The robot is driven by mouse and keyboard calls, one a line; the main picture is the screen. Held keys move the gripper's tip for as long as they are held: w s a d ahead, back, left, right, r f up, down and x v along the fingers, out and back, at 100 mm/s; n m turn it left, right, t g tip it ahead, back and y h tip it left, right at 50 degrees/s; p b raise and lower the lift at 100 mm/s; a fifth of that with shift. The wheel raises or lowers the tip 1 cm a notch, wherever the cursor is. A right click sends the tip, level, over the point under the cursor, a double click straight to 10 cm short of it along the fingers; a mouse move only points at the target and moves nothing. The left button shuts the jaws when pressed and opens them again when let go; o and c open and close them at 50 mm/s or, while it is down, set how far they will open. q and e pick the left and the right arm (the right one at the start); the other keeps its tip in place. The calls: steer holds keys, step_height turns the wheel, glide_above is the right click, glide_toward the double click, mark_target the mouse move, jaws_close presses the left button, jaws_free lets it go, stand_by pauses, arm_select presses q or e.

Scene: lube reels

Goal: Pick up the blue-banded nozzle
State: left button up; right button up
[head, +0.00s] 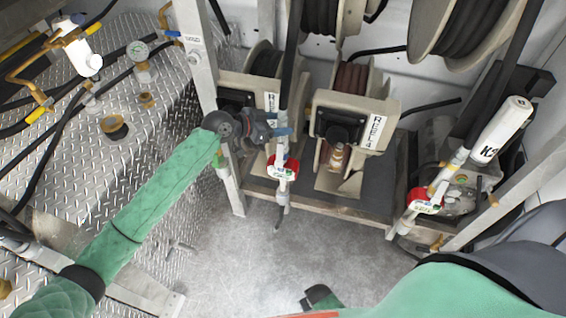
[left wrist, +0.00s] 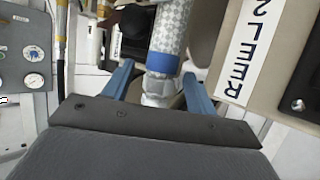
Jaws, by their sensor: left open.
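The blue-banded nozzle shows in the left wrist view as a pale patterned tube with a blue band (left wrist: 163,62) and a metal fitting below it. In the head view, a nozzle with a red and white part (head: 284,168) hangs upright in front of the reels by my gripper; its blue band cannot be made out there. My left gripper (head: 280,132) is open, its two blue fingers (left wrist: 160,78) on either side of the tube, which stands between them. Whether they touch it I cannot tell.
Reels labelled REEL (head: 352,118) stand behind on a dark shelf (head: 320,202). A grey post (head: 205,75) rises left of my gripper. Another nozzle (head: 500,130) leans at the right. Grey floor is open in front.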

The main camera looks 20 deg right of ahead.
arm_select(q)
jaws_close()
stand_by(0.3)
steer(key=shift+r, duration=0.1)
